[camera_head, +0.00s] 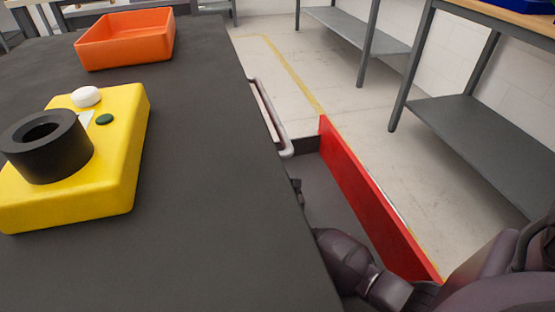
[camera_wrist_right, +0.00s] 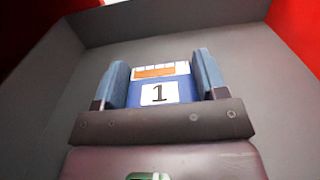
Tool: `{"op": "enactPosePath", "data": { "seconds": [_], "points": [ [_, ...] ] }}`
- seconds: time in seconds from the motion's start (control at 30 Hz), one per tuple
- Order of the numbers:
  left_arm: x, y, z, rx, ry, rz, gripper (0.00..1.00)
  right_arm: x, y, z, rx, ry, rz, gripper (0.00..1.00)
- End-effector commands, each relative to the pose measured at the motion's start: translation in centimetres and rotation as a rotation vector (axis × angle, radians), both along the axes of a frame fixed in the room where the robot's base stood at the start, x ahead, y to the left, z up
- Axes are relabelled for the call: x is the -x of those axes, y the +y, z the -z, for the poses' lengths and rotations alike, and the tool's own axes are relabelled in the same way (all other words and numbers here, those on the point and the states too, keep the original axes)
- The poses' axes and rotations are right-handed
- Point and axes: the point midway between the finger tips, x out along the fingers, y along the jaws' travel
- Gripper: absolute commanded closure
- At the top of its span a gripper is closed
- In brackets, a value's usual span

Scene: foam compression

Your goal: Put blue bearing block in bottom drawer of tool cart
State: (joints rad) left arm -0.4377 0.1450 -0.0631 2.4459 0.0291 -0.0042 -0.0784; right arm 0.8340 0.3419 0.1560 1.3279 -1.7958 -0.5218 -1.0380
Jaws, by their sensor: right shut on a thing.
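The blue bearing block (camera_wrist_right: 146,92) carries a white label with a "1" and an orange-and-white patch. My right gripper (camera_wrist_right: 160,76) is shut on it, one finger on each side. In the right wrist view both are inside a grey drawer with red around it. In the head view the open drawer (camera_head: 372,205) has a red front and juts from the right side of the tool cart (camera_head: 215,190). My right arm reaches down into it; the block is not visible there. I cannot tell whether the block touches the drawer floor. My left gripper is out of view.
On the cart's dark top stand a yellow case (camera_head: 125,165) with a black ring (camera_head: 75,155) on it, and an orange tray (camera_head: 125,50). A pale handle (camera_head: 270,120) runs along the cart's side. Grey shelved benches (camera_head: 470,125) stand at the right; floor lies between.

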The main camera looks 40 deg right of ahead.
Motion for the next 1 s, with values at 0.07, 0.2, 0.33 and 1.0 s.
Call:
{"op": "enactPosePath", "data": {
  "seconds": [0.07, 0.2, 0.33, 1.0],
  "points": [
    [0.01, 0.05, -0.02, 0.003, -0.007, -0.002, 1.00, -0.10, -0.02, 0.15, 0.001, -0.004, 0.000, 0.77],
    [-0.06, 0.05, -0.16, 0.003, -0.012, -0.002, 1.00, -0.20, -0.01, -0.08, 0.000, -0.008, 0.000, 0.77],
    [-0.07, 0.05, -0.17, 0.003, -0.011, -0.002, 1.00, -0.21, 0.00, -0.07, 0.000, -0.008, 0.000, 0.77],
    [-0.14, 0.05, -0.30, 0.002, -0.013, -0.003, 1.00, 0.30, 0.21, 0.07, -0.002, -0.003, -0.001, 0.09]
  ]
}}
